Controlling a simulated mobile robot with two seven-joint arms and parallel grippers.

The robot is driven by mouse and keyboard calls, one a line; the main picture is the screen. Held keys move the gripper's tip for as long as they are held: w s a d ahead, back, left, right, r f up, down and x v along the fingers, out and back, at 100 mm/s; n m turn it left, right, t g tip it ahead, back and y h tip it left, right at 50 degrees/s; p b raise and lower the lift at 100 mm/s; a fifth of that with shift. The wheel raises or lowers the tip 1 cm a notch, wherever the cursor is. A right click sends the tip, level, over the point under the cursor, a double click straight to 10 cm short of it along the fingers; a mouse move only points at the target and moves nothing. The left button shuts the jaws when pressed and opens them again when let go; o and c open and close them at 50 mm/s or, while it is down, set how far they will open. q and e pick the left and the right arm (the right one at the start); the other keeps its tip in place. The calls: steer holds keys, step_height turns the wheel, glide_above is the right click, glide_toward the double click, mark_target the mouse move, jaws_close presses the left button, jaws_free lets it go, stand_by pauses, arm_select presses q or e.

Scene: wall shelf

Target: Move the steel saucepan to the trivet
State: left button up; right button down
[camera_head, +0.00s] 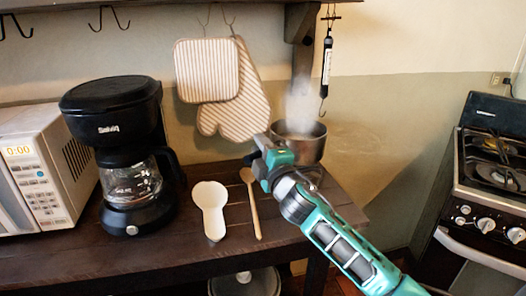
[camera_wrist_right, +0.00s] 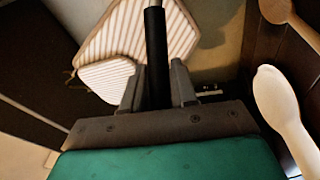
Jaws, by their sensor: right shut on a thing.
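The steel saucepan (camera_head: 302,140) is at the right end of the dark wooden counter, with steam rising from it. My right gripper (camera_head: 262,152) is at its left front side. In the right wrist view, the right gripper (camera_wrist_right: 158,88) is shut around a black bar, which appears to be the saucepan's handle (camera_wrist_right: 156,55). I cannot tell whether the pan's base touches the counter, as my arm partly hides it. I cannot make out the trivet for sure. My left gripper is not in view.
A white spoon rest (camera_head: 211,208) and a wooden spoon (camera_head: 252,203) lie left of my arm. A coffee maker (camera_head: 122,150) and a microwave (camera_head: 45,170) stand further left. Oven mitts (camera_head: 228,100) and a hanging scale (camera_head: 327,62) hang behind. A stove (camera_head: 490,170) is at right.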

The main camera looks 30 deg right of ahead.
steer(key=f+b, duration=0.1)
steer(key=f, duration=0.1)
steer(key=f+b, duration=0.1)
steer(key=f, duration=0.2)
steer(key=shift+w+f, duration=0.2)
steer(key=shift+f, duration=0.15)
steer(key=c, duration=1.3)
jaws_free()
steer(key=shift+f, duration=0.35)
steer(key=shift+c, duration=0.2)
steer(key=o, duration=0.5)
steer(key=shift+s+r, duration=0.1)
steer(key=shift+c, duration=0.2)
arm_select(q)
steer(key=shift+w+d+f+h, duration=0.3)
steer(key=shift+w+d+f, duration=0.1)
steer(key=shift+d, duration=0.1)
